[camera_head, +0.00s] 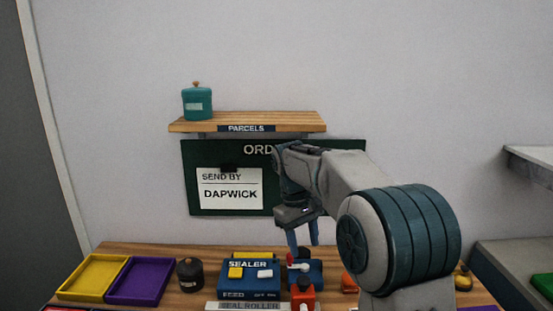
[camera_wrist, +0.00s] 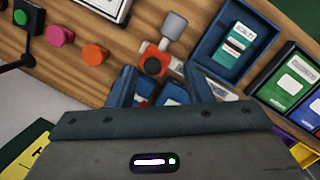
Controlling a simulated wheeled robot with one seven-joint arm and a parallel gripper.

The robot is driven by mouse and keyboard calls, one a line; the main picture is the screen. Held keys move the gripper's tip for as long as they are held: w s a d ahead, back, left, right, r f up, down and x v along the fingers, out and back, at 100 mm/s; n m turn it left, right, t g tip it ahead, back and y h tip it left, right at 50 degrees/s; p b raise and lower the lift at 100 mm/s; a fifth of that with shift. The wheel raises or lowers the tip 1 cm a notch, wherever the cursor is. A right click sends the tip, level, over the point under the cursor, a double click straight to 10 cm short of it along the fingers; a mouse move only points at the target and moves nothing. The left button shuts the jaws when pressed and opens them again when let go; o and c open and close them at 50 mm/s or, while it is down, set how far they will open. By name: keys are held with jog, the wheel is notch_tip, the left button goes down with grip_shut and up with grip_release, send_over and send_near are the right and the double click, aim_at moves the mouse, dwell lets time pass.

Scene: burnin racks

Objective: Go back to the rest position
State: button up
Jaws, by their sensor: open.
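My gripper (camera_head: 302,236) hangs over the wooden bench in the head view, fingers pointing down and apart. Nothing shows held between them. It is above a small blue device (camera_head: 312,272) with a white and red top part. In the wrist view my gripper's fingers (camera_wrist: 162,88) show at the lower middle, spread apart. Between and beyond them is a red-orange piece with a black knob (camera_wrist: 152,66). My arm hides part of the bench and of the order board.
The sealer box (camera_head: 250,283) stands left of my gripper, with a dark jar (camera_head: 190,274), a purple tray (camera_head: 141,281) and a yellow tray (camera_head: 93,278) further left. The parcels shelf (camera_head: 290,121) holds a teal canister (camera_head: 197,104). The order board (camera_head: 275,200) hangs behind my gripper.

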jog(key=s+d+f+m+t, duration=0.1)
jog(key=s+d+m, duration=0.1)
jog(key=s, duration=0.6)
jog(key=s+d+f+m+t+y, duration=0.1)
jog(key=s+d+f+m, duration=0.1)
jog(key=s, duration=0.7)
jog(key=s+d+f+m+t+y, duration=0.1)
jog(key=s+d, duration=0.3)
jog(key=s, duration=0.5)
jog(key=shift+s+d+f+m+t, duration=0.25)
jog(key=shift+m+t, duration=0.25)
jog(key=shift+m, duration=0.3)
